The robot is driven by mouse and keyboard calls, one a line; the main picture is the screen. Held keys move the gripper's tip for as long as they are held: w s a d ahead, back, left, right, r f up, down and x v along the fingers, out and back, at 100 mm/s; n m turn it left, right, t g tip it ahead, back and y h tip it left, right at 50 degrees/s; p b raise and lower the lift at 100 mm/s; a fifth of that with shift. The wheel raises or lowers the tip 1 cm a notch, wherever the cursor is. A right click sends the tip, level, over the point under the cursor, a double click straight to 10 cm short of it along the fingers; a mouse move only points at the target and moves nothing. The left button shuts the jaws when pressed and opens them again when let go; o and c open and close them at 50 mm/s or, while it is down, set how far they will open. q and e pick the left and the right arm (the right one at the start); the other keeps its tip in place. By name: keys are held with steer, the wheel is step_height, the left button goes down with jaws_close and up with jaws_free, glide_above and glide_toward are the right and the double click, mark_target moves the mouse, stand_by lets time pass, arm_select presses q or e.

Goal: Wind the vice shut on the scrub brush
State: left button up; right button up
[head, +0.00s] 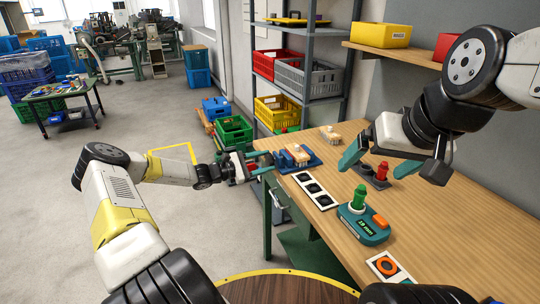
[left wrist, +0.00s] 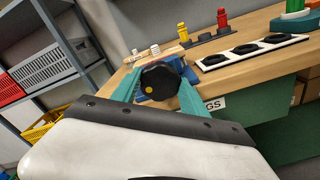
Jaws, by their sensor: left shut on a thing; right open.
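The blue vice (head: 312,161) stands at the left edge of the wooden workbench. The scrub brush (head: 297,154), pale wood, sits between its jaws; I cannot tell how tightly. My left gripper (head: 262,166) is at the bench's left edge, beside the vice. In the left wrist view its teal fingers are shut around a black knob (left wrist: 160,80) with a yellow dot, at the near end of the vice. The knob hides much of the vice (left wrist: 188,73). My right gripper (head: 398,158) is open and empty above the right part of the bench.
A white strip with black round recesses (head: 315,190) lies right of the vice. A teal device with a green knob (head: 362,225) stands nearer. A pale block (head: 330,134) lies behind the vice. Shelves (head: 300,75) rise behind.

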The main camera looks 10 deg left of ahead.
arm_select(q)
steer(key=m, duration=0.4)
steer(key=shift+f+m, duration=0.1)
steer(key=shift+m, duration=0.2)
steer(key=m, duration=0.3)
steer(key=shift+m, duration=0.4)
steer(key=m, duration=0.4)
steer(key=shift+f, duration=0.1)
steer(key=shift+m, duration=2.2)
steer(key=o, duration=1.4)
steer(key=shift+c, duration=0.2)
steer(key=v, duration=0.8)
